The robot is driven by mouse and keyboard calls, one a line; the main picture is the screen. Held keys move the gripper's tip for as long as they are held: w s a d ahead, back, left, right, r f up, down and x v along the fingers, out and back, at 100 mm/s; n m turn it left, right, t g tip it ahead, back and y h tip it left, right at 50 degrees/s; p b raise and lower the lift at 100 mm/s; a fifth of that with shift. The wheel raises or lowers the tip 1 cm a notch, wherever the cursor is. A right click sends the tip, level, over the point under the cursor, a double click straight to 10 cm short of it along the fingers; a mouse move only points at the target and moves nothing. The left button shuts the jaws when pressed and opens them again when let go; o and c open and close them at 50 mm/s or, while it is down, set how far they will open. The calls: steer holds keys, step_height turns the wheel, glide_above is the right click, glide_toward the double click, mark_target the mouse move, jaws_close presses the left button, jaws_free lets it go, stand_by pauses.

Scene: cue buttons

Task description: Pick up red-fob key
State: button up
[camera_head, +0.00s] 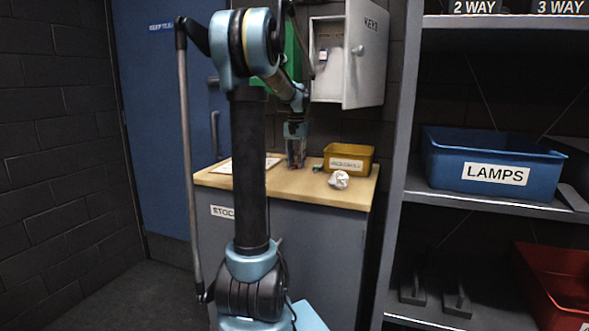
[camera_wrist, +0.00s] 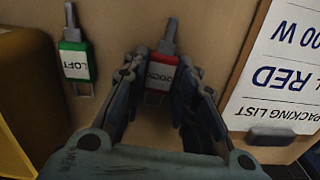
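The red-fob key (camera_wrist: 162,72) lies on the wooden counter in the wrist view. Its fob has a white label, upside down, that seems to read DOCK. My gripper (camera_wrist: 160,80) is open, with one finger on each side of the red fob; I cannot tell whether either touches it. A green-fob key (camera_wrist: 76,62) labelled LOFT lies to the left, outside the fingers. In the head view my gripper (camera_head: 296,163) points down at the counter top, and the red-fob key cannot be made out there.
A packing list board (camera_wrist: 280,75) lies close on the right in the wrist view. A yellow bin (camera_head: 362,155) and crumpled paper (camera_head: 338,180) are on the counter (camera_head: 300,190). Above, the key cabinet's door (camera_head: 367,60) hangs open. A shelf (camera_head: 480,205) stands at right.

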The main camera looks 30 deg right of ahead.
mark_target(296, 164)
steer(key=shift+c, duration=0.3)
step_height(296, 164, up, 10)
stand_by(0.5)
stand_by(0.5)
